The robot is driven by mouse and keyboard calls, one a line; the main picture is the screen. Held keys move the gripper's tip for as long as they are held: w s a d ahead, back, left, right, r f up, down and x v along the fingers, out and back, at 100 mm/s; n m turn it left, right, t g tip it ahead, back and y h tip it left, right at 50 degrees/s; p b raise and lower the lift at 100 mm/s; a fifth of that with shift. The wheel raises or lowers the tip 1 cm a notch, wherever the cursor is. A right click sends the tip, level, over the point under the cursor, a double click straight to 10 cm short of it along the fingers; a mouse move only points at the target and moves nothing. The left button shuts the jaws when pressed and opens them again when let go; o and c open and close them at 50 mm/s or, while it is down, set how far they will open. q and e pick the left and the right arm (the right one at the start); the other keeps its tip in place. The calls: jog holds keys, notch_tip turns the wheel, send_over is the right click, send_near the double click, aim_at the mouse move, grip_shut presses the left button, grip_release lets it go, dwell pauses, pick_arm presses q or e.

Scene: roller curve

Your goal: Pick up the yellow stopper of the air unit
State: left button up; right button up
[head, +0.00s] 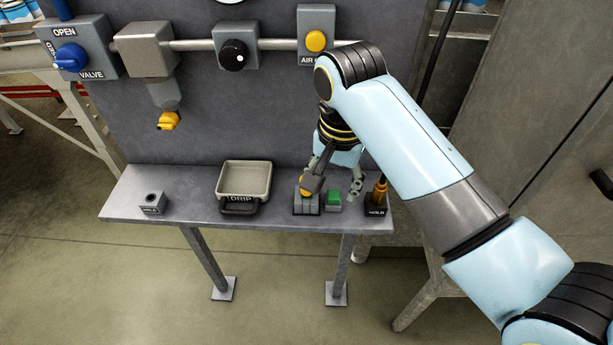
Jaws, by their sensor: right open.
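A yellow stopper (306,191) sits in a small grey stepped block on the shelf, partly hidden by my right gripper. My right gripper (334,184) points down over the shelf and is open. One finger is in front of or against the yellow stopper; I cannot tell whether they touch. The other finger is to the right, above and beside a green block (333,201). A grey air unit (315,20) with a round yellow knob (316,41) is on the panel above, its label partly covered by my arm. My left gripper is not in view.
A drip tray (244,181) stands mid-shelf. A holder marked HOLD (153,204) is at the left end; an orange-handled tool stands in another holder (377,210) at the right end. A blue valve (70,57), yellow tap (168,121) and black knob (233,56) are above.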

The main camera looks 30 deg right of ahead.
jog(key=w+a+r+m, duration=0.1)
jog(key=r, duration=0.1)
jog(key=w+r+m, duration=0.1)
jog(key=w+r, duration=0.1)
jog(key=w+a+r+m+p, duration=0.1)
jog(key=w+r+m, duration=0.1)
jog(key=shift+a+g, duration=0.35)
jog(key=shift+g, duration=0.05)
jog(key=shift+w+a, duration=0.15)
jog(key=shift+w, duration=0.1)
jog(key=shift+m, duration=0.3)
notch_tip(320, 180, down, 5)
jog(key=shift+r, duration=0.1)
jog(key=f+p, duration=0.1)
jog(key=f, duration=0.4)
jog(key=shift+s+d+f+p, duration=0.1)
jog(key=shift+d+f+p, duration=0.1)
jog(key=shift+f+p, duration=0.2)
jog(key=shift+r, duration=0.1)
grip_shut()
